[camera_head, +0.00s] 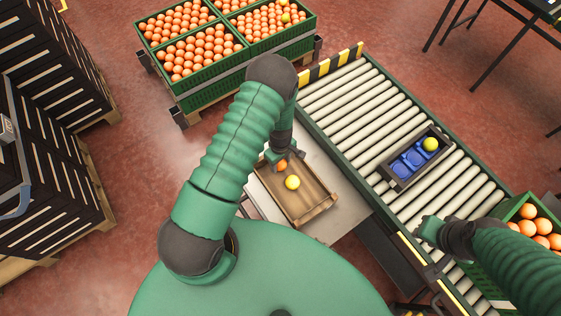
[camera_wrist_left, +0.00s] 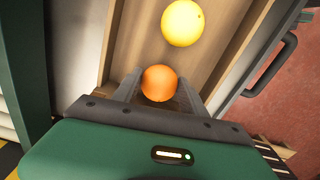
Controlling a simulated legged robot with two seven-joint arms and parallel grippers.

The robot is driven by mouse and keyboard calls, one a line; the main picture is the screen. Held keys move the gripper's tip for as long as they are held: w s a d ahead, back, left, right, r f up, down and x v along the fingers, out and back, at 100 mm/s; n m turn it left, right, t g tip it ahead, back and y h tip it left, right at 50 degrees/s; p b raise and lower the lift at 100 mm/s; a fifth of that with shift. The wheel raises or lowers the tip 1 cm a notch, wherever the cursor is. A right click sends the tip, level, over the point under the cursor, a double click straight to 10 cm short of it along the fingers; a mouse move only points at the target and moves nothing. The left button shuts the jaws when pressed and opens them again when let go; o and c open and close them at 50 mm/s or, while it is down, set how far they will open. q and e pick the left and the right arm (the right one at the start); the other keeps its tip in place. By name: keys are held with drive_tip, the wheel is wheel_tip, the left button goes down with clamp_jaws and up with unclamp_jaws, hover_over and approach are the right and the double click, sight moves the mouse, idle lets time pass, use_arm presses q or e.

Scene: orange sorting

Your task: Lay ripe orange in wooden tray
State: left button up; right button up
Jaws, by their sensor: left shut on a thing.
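The wooden tray (camera_head: 312,205) lies on a pale table beside the roller conveyor. A yellow fruit (camera_head: 292,182) rests in it and also shows at the top of the left wrist view (camera_wrist_left: 183,23). My left gripper (camera_head: 280,160) is shut on an orange (camera_head: 282,165) inside the tray's far end. In the left wrist view the orange (camera_wrist_left: 159,83) sits between both fingers, over the tray floor. Whether it touches the floor I cannot tell. My right gripper (camera_head: 428,232) is over the conveyor's near edge, apart from any fruit; its fingers are too small to judge.
A dark crate (camera_head: 397,176) with blue cups on the conveyor (camera_head: 345,110) holds a yellow-green fruit (camera_head: 430,144). A green crate of oranges (camera_head: 511,211) stands at the right. Several green crates of oranges (camera_head: 215,75) stand at the back. Dark slatted crates (camera_head: 50,170) fill the left.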

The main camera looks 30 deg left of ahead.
use_arm(q)
drive_tip(key=shift+f+b, duration=0.45)
drive_tip(key=shift+f, duration=0.1)
idle(0.4)
drive_tip(key=o, duration=1.5)
drive_tip(key=o, duration=0.4)
drive_tip(key=shift+r+p, duration=3.3)
drive_tip(key=shift+r, duration=0.8)
